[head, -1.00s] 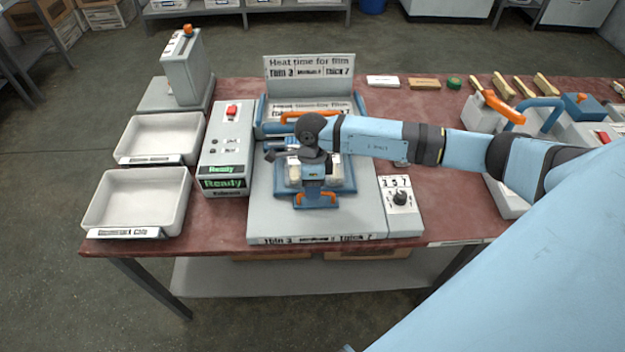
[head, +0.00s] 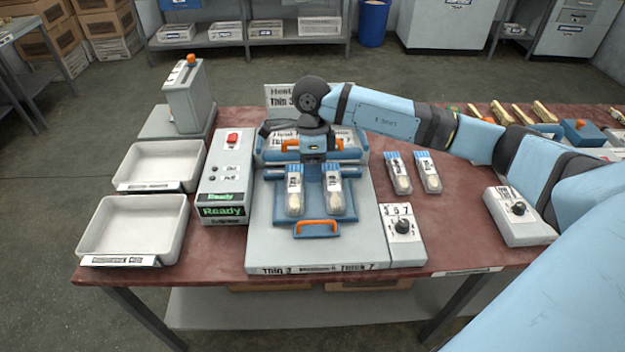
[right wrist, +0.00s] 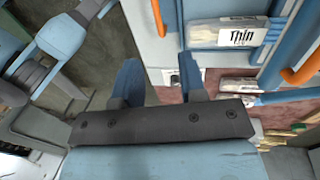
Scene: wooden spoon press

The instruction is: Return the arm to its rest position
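My right arm reaches in from the right, and its gripper (head: 314,160) is over the back part of the press (head: 262,225). In the right wrist view the two blue fingers (right wrist: 160,85) stand apart with nothing held between them. A blue tray (head: 347,192) with an orange front handle (head: 316,228) lies on the press. A left wooden spoon pack (head: 295,192) and a right pack (head: 333,192) lie on this tray. The gripper partly hides the upper plate and its orange handle (head: 291,144). My left gripper is not in view.
A control box with green "Ready" displays (head: 222,211) and two white trays (head: 133,228) stand at the left. Two more packs (head: 398,172) lie right of the press. A dial box (head: 402,226) and another dial unit (head: 517,215) stand farther right.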

